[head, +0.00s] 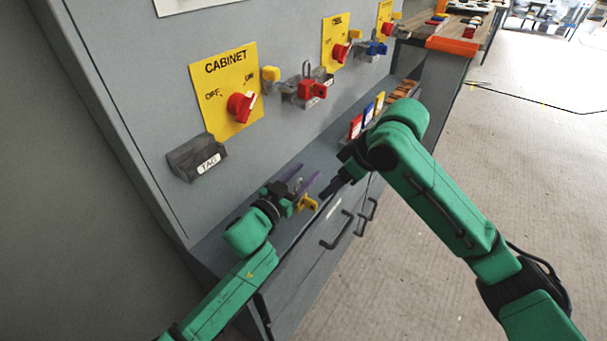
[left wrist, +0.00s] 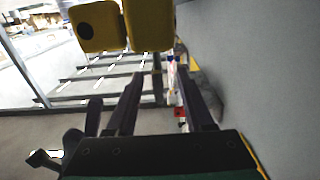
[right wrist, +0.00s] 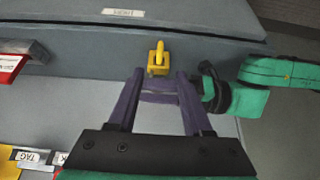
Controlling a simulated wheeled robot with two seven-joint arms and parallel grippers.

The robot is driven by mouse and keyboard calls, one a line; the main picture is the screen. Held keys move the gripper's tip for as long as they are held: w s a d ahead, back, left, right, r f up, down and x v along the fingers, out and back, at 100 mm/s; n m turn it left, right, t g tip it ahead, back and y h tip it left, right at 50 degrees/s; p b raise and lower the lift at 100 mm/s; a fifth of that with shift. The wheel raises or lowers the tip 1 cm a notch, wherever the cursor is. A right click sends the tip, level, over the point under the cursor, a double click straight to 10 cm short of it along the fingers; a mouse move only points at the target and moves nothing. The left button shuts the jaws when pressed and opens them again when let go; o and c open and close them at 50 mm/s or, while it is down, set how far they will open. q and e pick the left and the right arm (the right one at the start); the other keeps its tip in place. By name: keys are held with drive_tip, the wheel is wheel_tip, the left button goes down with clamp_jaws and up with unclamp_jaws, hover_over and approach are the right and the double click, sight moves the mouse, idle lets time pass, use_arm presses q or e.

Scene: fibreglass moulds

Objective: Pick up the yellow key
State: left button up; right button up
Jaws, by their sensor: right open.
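The yellow key (head: 308,203) is at the front edge of the grey ledge, just beside my left gripper (head: 307,171). In the right wrist view the key (right wrist: 158,66) shows upright, just beyond the fingertips of my right gripper (right wrist: 159,80), roughly centred between them. My right gripper is open and empty; in the head view its dark end (head: 332,187) is to the right of the key. My left gripper's purple fingers are apart, with nothing seen between them. In the left wrist view a large yellow part (left wrist: 98,26), likely the key, fills the top, close to the camera.
The grey cabinet panel carries a yellow CABINET plate (head: 226,90) with a red knob (head: 240,106) and a TAG holder (head: 197,158). Red and blue locks (head: 311,89) hang further along. Drawer handles (head: 337,232) are below the ledge. Colored tags (head: 366,112) stand behind my right arm.

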sight(311, 200)
use_arm(q)
clamp_jaws()
use_arm(e)
drive_tip(key=w+a+r+g+h, duration=0.2)
drive_tip(key=a+r+h, duration=0.1)
drive_tip(key=a, duration=0.1)
drive_tip(key=f, duration=0.4)
drive_tip(key=w+f, duration=0.1)
drive_tip(key=f, duration=0.6)
drive_tip(key=shift+w+a+f, duration=0.15)
drive_tip(key=shift+a+f, duration=0.15)
drive_tip(key=shift+f, duration=0.05)
